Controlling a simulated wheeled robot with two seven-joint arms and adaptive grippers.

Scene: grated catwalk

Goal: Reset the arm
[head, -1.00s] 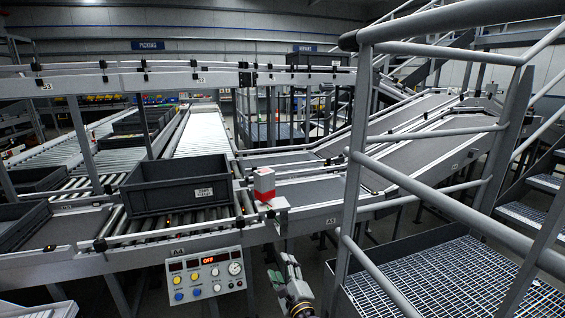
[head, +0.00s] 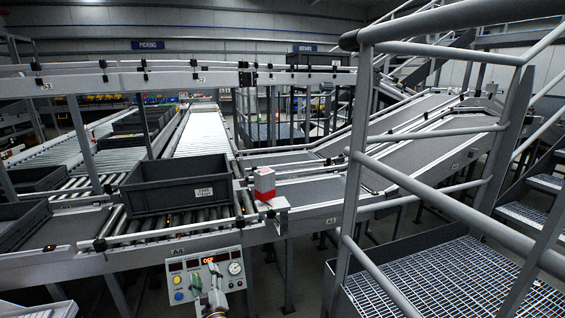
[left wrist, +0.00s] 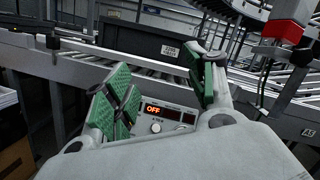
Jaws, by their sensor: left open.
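My left gripper (head: 204,279) is in front of the control panel (head: 237,268) in the head view and hides part of its buttons. The left wrist view shows the same gripper (left wrist: 160,85) with its two green-padded fingers spread apart and nothing between them. The panel (left wrist: 178,119) appears beyond the fingers there, its red display reading OFF and a round knob below it. Whether the gripper touches the panel cannot be told. My right gripper is not in view.
A grey tote (head: 176,186) sits on the roller conveyor above the panel. A red and white box-shaped unit (head: 264,186) stands at the conveyor's edge to the right. Grey handrails (head: 350,190) and a grated platform (head: 435,280) fill the right side.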

